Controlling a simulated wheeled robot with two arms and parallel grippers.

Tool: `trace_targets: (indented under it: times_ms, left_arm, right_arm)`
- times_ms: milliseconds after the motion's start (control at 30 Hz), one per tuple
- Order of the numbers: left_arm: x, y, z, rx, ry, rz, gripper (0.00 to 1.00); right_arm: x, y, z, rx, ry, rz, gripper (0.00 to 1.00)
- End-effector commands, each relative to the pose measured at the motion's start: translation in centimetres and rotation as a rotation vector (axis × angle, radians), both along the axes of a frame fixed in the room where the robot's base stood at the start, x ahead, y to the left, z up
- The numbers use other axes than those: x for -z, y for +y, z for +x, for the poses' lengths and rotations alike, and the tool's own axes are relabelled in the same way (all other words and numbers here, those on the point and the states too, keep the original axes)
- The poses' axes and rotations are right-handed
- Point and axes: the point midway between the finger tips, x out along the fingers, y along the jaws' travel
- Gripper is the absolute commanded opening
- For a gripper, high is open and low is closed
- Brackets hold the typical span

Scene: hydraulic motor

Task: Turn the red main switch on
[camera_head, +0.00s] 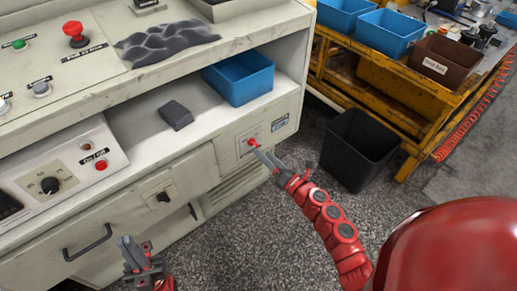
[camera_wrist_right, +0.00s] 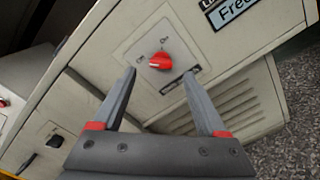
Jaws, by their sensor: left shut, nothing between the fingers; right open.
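The red main switch (camera_head: 252,142) sits on a light plate on the front of the cream cabinet. In the right wrist view the red switch knob (camera_wrist_right: 161,61) lies ahead of my right gripper, between the lines of its two fingers. My right gripper (camera_head: 259,153) is open, its fingertips close to the switch; in the wrist view the fingers (camera_wrist_right: 160,85) stand apart on either side below the knob. I cannot tell whether they touch it. My left gripper (camera_head: 127,245) is shut and empty, low in front of the cabinet at the left.
A black knob (camera_head: 163,196) and a drawer handle (camera_head: 88,243) are on the cabinet front. A blue bin (camera_head: 240,78) and a dark block (camera_head: 176,114) lie on the shelf. A black waste bin (camera_head: 360,148) stands right of my right arm. The floor between is clear.

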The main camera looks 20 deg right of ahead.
Motion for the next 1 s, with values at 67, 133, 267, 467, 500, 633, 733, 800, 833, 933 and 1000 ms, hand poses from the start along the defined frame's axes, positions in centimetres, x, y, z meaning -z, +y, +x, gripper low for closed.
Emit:
trace_targets:
  times_ms: [67,133,267,467,500,633,733,800,833,933,1000]
  left_arm:
    - [0.0,0.0,0.0,0.000,0.000,0.000,0.00]
    - [0.0,0.0,0.0,0.000,0.000,0.000,0.00]
    - [0.1,0.0,0.0,0.000,0.000,0.000,0.00]
    - [0.1,0.0,0.0,0.000,0.000,0.000,0.00]
    - [0.1,0.0,0.0,0.000,0.000,0.000,0.00]
    - [0.1,0.0,0.0,0.000,0.000,0.000,0.00]
    - [0.1,0.0,0.0,0.000,0.000,0.000,0.00]
    - [0.1,0.0,0.0,0.000,0.000,0.000,0.00]
    - [0.1,0.0,0.0,0.000,0.000,0.000,0.00]
    - [0.1,0.0,0.0,0.000,0.000,0.000,0.00]
    - [0.1,0.0,0.0,0.000,0.000,0.000,0.00]
  right_arm:
    - [0.1,0.5,1.5,-0.001,0.002,-0.001,0.75]
    - [0.0,0.8,2.5,0.001,0.000,0.000,0.75]
    - [0.1,1.3,3.7,0.001,0.002,0.000,0.75]
    - [0.2,1.5,4.3,0.002,0.004,0.000,0.75]
    - [0.2,1.5,4.3,0.002,0.004,0.000,0.75]
    - [0.2,1.5,4.2,0.002,0.004,0.000,0.75]
    - [0.1,1.5,4.2,0.002,0.004,0.000,0.57]
    - [0.1,1.5,4.2,0.003,0.003,0.000,0.44]
    - [0.1,1.5,4.2,0.003,0.003,0.000,0.39]
    - [0.1,1.5,4.2,0.003,0.003,0.000,0.21]
    - [0.1,1.5,4.2,0.002,0.002,0.000,0.08]
